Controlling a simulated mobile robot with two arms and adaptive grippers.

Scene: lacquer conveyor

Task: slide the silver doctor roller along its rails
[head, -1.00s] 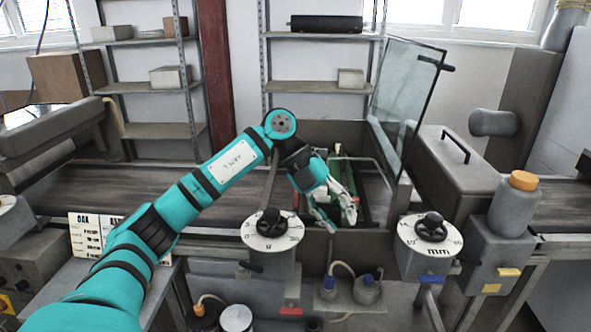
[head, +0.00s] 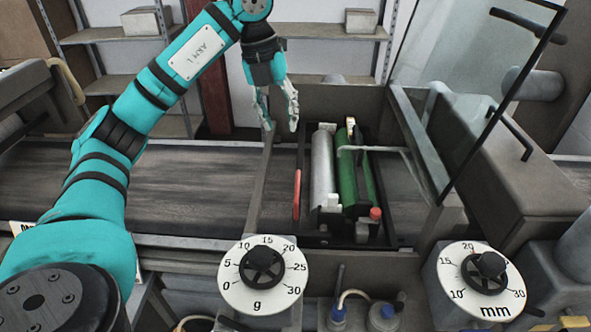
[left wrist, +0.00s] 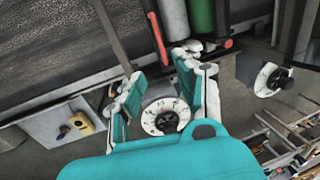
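The silver doctor roller (head: 322,168) lies lengthwise in the dark frame of the machine, beside a green roller (head: 347,172) on its right. It shows partly at the top edge of the left wrist view (left wrist: 173,17). My left gripper (head: 281,128) hangs fingers down, beyond and slightly left of the silver roller in the head view. Its fingers are apart with nothing between them, and the left wrist view (left wrist: 160,105) also shows them spread. It does not touch the roller. My right gripper is not in view.
A red bar (head: 297,196) stands left of the silver roller. A raised glass guard (head: 470,95) is on the right. The g dial (head: 262,277) and mm dial (head: 480,282) are at the front. The dark conveyor belt (head: 190,190) on the left is clear.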

